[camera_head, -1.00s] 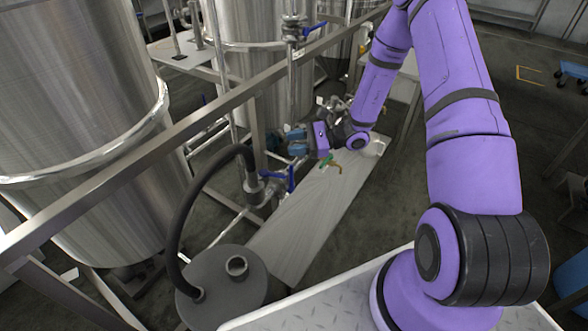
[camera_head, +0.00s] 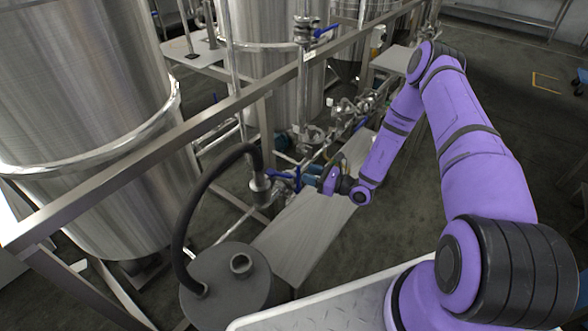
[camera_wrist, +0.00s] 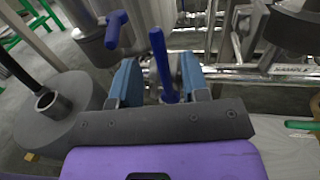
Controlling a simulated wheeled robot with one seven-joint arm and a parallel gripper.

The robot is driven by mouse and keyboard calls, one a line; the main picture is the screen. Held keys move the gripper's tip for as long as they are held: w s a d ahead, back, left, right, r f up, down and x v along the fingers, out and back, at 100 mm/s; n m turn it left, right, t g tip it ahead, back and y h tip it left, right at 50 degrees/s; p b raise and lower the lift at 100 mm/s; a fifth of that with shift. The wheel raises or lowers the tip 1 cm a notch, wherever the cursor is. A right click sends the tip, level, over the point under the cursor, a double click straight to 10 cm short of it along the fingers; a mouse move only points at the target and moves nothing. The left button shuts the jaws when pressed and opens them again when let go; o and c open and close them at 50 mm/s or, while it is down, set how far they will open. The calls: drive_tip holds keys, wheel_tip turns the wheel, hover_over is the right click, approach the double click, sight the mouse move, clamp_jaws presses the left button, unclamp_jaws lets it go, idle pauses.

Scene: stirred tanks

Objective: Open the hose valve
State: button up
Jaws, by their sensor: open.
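The black hose (camera_head: 186,215) arches from the grey drum up to a metal fitting (camera_head: 260,190). Blue valve levers (camera_head: 285,175) sit just right of this fitting. My gripper (camera_head: 314,176) is right of the levers, low over the grey bench. In the wrist view, my gripper (camera_wrist: 158,64) is open, with its two blue fingers apart. A long blue lever (camera_wrist: 158,50) stands between the fingers in the picture; contact cannot be told. A second blue lever (camera_wrist: 116,29) is up and left of the left finger. Which lever is the hose valve's is unclear.
The grey drum (camera_head: 222,292) stands below the hose, near the bench (camera_head: 294,243). A long steel rail (camera_head: 190,124) crosses above the valves, in front of large steel tanks (camera_head: 75,110). More pipes and fittings lie behind my gripper. Open floor is at the right.

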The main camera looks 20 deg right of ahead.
drive_tip(key=x, duration=0.6)
drive_tip(key=shift+w+a, duration=0.25)
drive_tip(key=shift+a, duration=0.05)
drive_tip(key=shift+c, duration=0.4)
clamp_jaws()
